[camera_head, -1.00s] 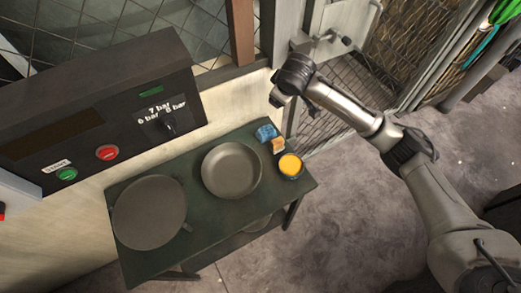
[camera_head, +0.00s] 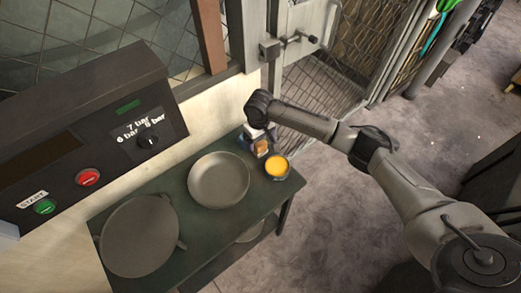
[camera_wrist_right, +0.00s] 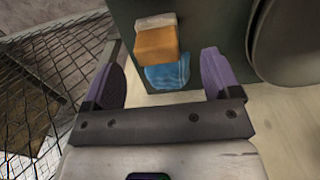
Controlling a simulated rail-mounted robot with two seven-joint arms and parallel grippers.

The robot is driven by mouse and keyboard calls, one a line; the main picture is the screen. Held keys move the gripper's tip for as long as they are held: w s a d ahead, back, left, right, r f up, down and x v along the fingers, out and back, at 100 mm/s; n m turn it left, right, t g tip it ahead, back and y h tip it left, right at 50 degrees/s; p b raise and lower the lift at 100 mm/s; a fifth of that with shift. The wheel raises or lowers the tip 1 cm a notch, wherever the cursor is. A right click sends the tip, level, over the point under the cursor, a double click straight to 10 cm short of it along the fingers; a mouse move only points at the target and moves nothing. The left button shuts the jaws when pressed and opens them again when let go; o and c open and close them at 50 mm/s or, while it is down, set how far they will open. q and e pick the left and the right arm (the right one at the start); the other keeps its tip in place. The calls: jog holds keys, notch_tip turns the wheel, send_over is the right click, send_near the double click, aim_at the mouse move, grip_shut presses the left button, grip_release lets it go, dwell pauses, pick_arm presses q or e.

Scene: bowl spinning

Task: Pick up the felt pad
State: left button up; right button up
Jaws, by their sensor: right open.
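An orange-brown block with a pale layer (camera_head: 261,148), which looks like the felt pad, lies at the far right corner of the dark green table (camera_head: 172,184). In the right wrist view the block (camera_wrist_right: 155,44) lies ahead between the fingers, closer to the left one. A crumpled blue cloth (camera_wrist_right: 168,76) lies beside it, nearer my gripper; in the head view my gripper mostly hides the cloth. My right gripper (camera_wrist_right: 162,62) is open and empty, with purple fingertips, just above these two. In the head view it points down at that corner. My left gripper is not in view.
A small dark bowl of yellow stuff (camera_head: 277,166) stands close beside the block. A grey bowl (camera_head: 219,180) and a round plate (camera_head: 138,238) take up the rest of the table. Behind are a control box (camera_head: 90,130), a wall and a mesh gate (camera_head: 318,85).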

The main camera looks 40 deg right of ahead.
aim_at(261, 149)
jog(key=shift+f, duration=0.65)
jog(key=f, duration=0.2)
jog(key=f+b, duration=0.1)
jog(key=f, duration=0.1)
jog(key=shift+s+d+f+b, duration=0.15)
jog(key=shift+s+b, duration=0.05)
jog(key=shift+b, duration=0.1)
jog(key=shift+f, duration=0.45)
jog(key=shift+c, duration=0.8)
jog(key=shift+r, duration=0.1)
jog(key=c, duration=0.9)
jog(key=shift+o, duration=0.2)
